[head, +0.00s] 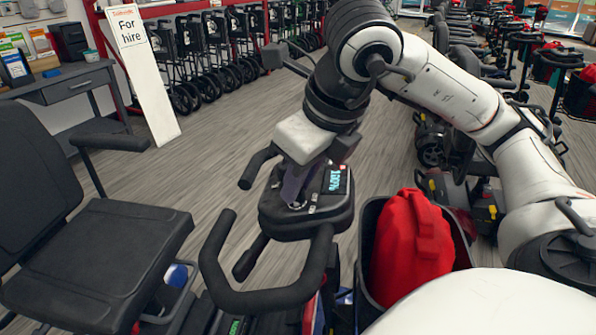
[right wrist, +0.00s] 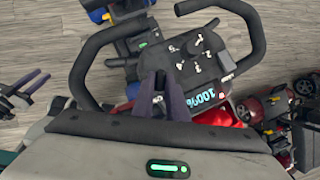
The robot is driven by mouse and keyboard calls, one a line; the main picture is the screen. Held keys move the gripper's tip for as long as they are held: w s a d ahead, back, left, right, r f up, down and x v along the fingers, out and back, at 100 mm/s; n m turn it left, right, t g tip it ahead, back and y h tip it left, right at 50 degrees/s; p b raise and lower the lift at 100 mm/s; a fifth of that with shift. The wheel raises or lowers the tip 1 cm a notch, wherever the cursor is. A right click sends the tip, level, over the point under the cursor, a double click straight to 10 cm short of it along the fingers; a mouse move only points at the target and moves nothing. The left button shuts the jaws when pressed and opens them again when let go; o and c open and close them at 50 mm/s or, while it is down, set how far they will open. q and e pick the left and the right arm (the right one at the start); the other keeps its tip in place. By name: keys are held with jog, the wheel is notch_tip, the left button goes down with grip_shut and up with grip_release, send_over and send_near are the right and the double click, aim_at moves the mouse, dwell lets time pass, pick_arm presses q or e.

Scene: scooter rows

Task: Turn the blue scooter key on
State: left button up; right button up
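The blue scooter's black control panel (head: 305,205) faces up at the middle of the head view, with looped handlebars (head: 275,297). Its display (head: 338,179) is lit and reads 100%; the panel also shows in the right wrist view (right wrist: 205,55). My right gripper (head: 291,200) points down onto the panel. Its two dark fingers are close together at the panel surface beside the dials (right wrist: 195,45). The key is hidden at the fingertips, so I cannot tell whether they hold it. My left gripper (right wrist: 30,78) shows at the left of the right wrist view, fingers apart and empty.
A red bag (head: 410,245) sits in a black basket right of the panel. The scooter's black seat (head: 95,255) is at the left. A "For hire" sign (head: 145,75), a desk (head: 65,85) and scooter rows (head: 460,60) stand behind. Grey floor (head: 200,165) is open between.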

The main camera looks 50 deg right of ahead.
jog(key=o, duration=0.4)
jog(key=shift+r, duration=0.1)
jog(key=p+v, duration=0.4)
jog(key=v, duration=0.6)
jog(key=shift+p, duration=0.4)
